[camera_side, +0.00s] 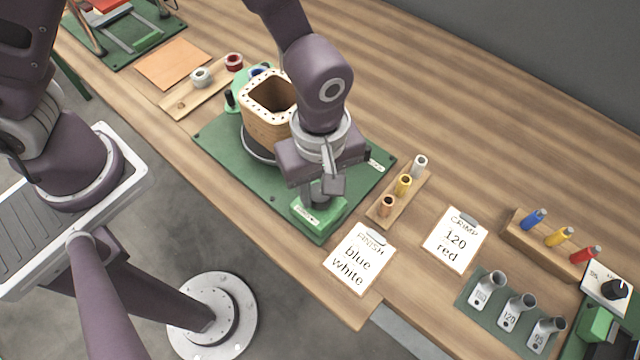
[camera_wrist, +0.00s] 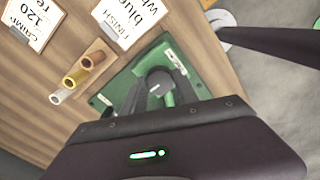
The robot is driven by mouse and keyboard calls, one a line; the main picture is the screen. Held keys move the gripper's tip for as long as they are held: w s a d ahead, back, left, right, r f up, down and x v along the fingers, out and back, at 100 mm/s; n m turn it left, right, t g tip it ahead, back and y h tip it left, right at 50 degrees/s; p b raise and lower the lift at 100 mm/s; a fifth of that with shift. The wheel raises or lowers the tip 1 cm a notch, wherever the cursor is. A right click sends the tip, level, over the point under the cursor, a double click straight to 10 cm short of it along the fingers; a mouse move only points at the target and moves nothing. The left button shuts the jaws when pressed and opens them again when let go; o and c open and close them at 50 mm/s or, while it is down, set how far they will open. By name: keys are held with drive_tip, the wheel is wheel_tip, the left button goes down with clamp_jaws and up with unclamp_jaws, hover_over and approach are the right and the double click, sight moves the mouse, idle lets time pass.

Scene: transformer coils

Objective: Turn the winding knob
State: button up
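The winding knob is a dark round knob (camera_wrist: 158,84) on a small green housing (camera_side: 318,215) at the front end of the green winder base (camera_side: 225,135). In the side view, my gripper (camera_side: 325,187) points down over this housing and largely hides the knob. In the wrist view, the knob lies between my two dark fingers (camera_wrist: 160,88). The fingers look apart, with some green showing between the knob and the right finger. I cannot tell whether either finger touches the knob. A square tan coil former (camera_side: 262,122) stands on the base behind the gripper.
A wooden rack (camera_side: 385,217) with several coloured sleeves stands right of the base. A FINISH card (camera_side: 359,260) and a CRIMP card (camera_side: 455,240) lie nearby. Crimp tools (camera_side: 515,312), a tool rack (camera_side: 545,245) and another black knob (camera_side: 613,290) are farther right.

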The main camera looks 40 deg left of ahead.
clamp_jaws()
drive_tip(key=m, duration=0.4)
drive_tip(key=shift+m, duration=0.3)
drive_tip(key=m, duration=0.5)
drive_tip(key=shift+m, duration=0.3)
drive_tip(key=m, duration=0.5)
drive_tip(key=shift+a+m, duration=0.1)
drive_tip(key=shift+m, duration=2.8)
